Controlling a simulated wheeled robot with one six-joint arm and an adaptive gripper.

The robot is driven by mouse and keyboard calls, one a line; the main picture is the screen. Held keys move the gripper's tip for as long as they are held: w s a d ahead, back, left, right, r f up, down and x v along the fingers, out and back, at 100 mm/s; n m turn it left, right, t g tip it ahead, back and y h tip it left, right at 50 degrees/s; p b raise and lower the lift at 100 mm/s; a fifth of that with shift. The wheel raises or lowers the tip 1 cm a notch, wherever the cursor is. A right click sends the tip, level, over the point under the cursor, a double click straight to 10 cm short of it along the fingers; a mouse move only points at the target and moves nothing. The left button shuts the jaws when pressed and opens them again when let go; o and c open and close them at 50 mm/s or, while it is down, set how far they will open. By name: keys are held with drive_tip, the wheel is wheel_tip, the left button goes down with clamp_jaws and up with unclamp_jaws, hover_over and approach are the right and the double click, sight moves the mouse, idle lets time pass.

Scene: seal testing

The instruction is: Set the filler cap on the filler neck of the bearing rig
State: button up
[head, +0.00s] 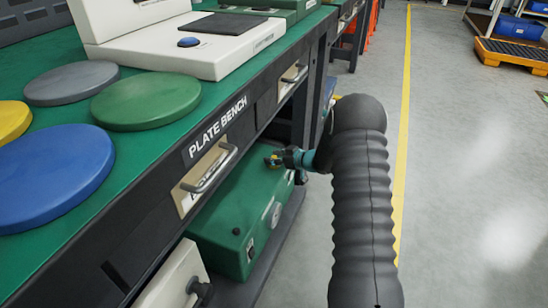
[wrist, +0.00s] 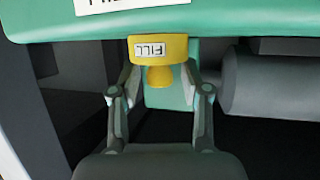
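A yellow filler cap (wrist: 175,48) with a white FILL label, upside down in the wrist view, sits between the fingertips of my gripper (wrist: 160,72). The fingers appear closed on its sides. A narrower yellow stub shows on its near side. A green body with a white label (wrist: 240,22) spans the top of the wrist view. I cannot make out the filler neck.
The plate bench (head: 225,95) overhangs the green machine, with drawer handles (head: 210,168) jutting out. Coloured discs (head: 150,100) and a white instrument (head: 190,45) stand on its top. A grey cylinder (wrist: 270,85) lies right in the wrist view.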

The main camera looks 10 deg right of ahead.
drive_tip(key=shift+r, duration=0.15)
drive_tip(key=p+v, duration=0.2)
drive_tip(key=v, duration=1)
wheel_tip(320, 180, up, 14)
drive_tip(key=d+m+t+h, duration=0.2)
drive_tip(key=h, duration=0.5)
drive_tip(key=s+r+m+h, duration=0.3)
drive_tip(key=s+r+h, duration=0.1)
drive_tip(key=s+r, duration=0.45)
drive_tip(key=s+a+m+g+y, duration=0.1)
drive_tip(key=s+a+g, duration=0.2)
drive_tip(key=s, duration=1.3)
drive_tip(key=s+a+r+m+g, duration=0.1)
drive_tip(key=s+a, duration=0.5)
drive_tip(key=s, duration=0.9)
drive_tip(key=m+g, duration=0.1)
drive_tip(key=g, duration=0.1)
drive_tip(key=shift+s+a+g+y, duration=0.25)
drive_tip(key=shift+s+g+y, duration=0.05)
drive_tip(key=shift+s+y, duration=0.1)
